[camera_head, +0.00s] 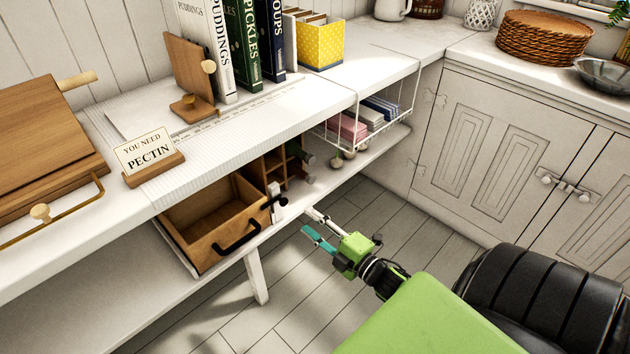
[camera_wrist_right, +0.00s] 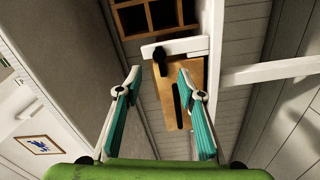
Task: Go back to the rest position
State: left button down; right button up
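My right gripper (camera_head: 314,228) is green with teal finger pads. It is in front of the shelving, to the right of the open wooden drawer (camera_head: 213,213). In the right wrist view the two fingers of the gripper (camera_wrist_right: 158,80) stand apart with nothing between them. Beyond them in that view the wooden drawer (camera_wrist_right: 158,95) shows with its black handle. My left gripper is in neither view.
The wooden drawer and a small compartment rack (camera_head: 270,168) are on the lower shelf. A white wire basket (camera_head: 330,137) hangs under the top. A sign (camera_head: 150,155) and several books stand above. White cabinets (camera_head: 480,150) are at right. The plank floor (camera_head: 310,300) around the gripper is clear.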

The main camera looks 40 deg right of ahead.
jog(key=shift+s, duration=0.45)
dwell(0.3)
